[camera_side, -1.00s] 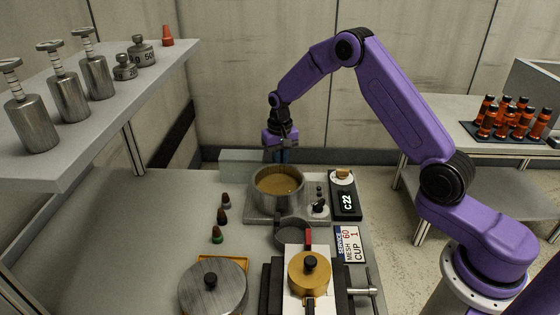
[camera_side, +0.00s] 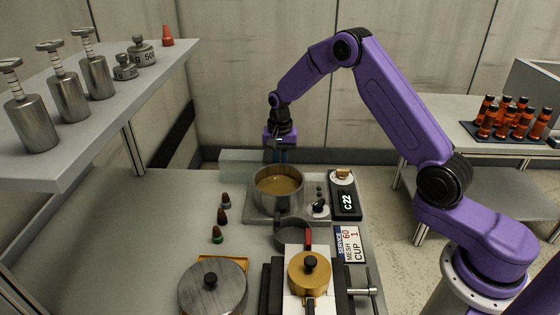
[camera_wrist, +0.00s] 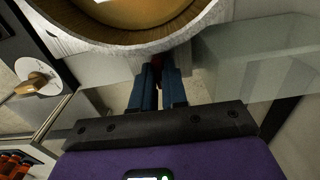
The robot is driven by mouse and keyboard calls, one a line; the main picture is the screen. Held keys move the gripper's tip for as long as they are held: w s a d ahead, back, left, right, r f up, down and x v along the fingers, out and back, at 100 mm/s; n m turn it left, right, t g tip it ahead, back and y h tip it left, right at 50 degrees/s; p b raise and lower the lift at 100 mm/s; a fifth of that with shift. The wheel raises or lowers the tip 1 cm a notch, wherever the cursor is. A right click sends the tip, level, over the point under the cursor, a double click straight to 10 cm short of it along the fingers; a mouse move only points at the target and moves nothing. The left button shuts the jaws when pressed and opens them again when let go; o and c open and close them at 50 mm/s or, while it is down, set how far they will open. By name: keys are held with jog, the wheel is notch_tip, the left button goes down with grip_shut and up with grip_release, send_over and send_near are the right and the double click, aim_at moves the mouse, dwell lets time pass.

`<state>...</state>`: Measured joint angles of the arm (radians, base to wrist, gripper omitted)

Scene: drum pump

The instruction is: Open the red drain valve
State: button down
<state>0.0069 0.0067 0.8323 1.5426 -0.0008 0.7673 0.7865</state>
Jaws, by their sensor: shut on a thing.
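The red drain valve shows only as a small dark red piece (camera_wrist: 157,66) between my fingertips in the wrist view, just under the pot's rim. The valve is hidden behind the pot in the side view. My gripper (camera_side: 281,156) points down at the far side of the steel pot (camera_side: 278,203). In the wrist view, its blue fingers (camera_wrist: 157,80) are close together, shut on the red piece. The pot holds brown liquid (camera_side: 277,184) and stands on a grey heater base. How far the valve is turned cannot be told.
A pale translucent box (camera_side: 238,164) stands beside my gripper at the back edge. A digital display (camera_side: 347,202) and a dial (camera_side: 342,178) are right of the pot. Small dark-topped cones (camera_side: 222,217) stand to its left.

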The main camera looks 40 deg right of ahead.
jog(key=shift+r, duration=0.1)
jog(key=c, duration=1.2)
grip_release()
jog(key=shift+o, duration=0.2)
notch_tip(320, 180, up, 17)
jog(key=shift+r, duration=0.2)
jog(key=shift+a, duration=0.1)
